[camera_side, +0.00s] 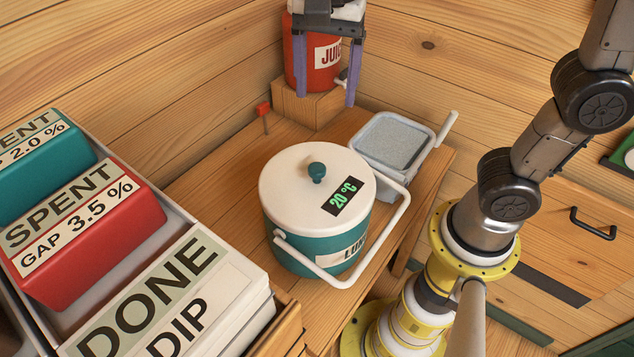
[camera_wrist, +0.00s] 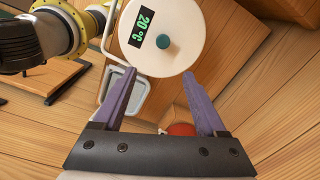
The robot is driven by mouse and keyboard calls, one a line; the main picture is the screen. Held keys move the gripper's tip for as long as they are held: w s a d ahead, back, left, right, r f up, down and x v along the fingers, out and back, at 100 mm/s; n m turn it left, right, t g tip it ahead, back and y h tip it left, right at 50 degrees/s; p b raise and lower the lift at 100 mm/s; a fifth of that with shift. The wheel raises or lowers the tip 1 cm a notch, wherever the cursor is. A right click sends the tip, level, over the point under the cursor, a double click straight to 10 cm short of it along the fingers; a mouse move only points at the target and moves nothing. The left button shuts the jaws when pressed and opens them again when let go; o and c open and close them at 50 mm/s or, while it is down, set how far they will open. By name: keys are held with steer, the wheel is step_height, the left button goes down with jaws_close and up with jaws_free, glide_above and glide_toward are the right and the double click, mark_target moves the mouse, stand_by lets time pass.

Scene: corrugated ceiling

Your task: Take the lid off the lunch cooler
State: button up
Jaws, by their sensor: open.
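The lunch cooler (camera_side: 308,249) is a teal round tub standing on the wooden bench. Its white lid (camera_side: 287,187) sits on top, with a teal knob (camera_side: 317,171) in the middle and a display reading 20 °C. A white bail handle (camera_side: 343,283) hangs down around the cooler's front. My gripper (camera_side: 327,84) is at the top of the side view, in front of the red juice jug, with its purple fingers spread and pointing down. In the wrist view my gripper (camera_wrist: 162,82) is open and empty. The lid (camera_wrist: 184,18) and knob (camera_wrist: 166,41) lie beyond its fingertips.
A red juice jug (camera_side: 301,66) stands on a wooden block behind the cooler. A grey tray (camera_side: 390,141) with a white handle sits at the cooler's right. Bins with labelled boxes (camera_side: 95,230) fill the left.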

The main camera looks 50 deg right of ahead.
steer(key=a+f, duration=0.1)
steer(key=f, duration=0.1)
glide_above(317, 167)
steer(key=f, duration=0.7)
steer(key=shift+s+d, duration=0.25)
steer(key=shift+d, duration=0.05)
steer(key=shift+w+a+f, duration=0.15)
steer(key=shift+f, duration=1.25)
steer(key=shift+w+a+f, duration=0.1)
steer(key=shift+a+f, duration=0.05)
steer(key=shift+f, duration=1.25)
jaws_close()
steer(key=shift+r, duration=0.1)
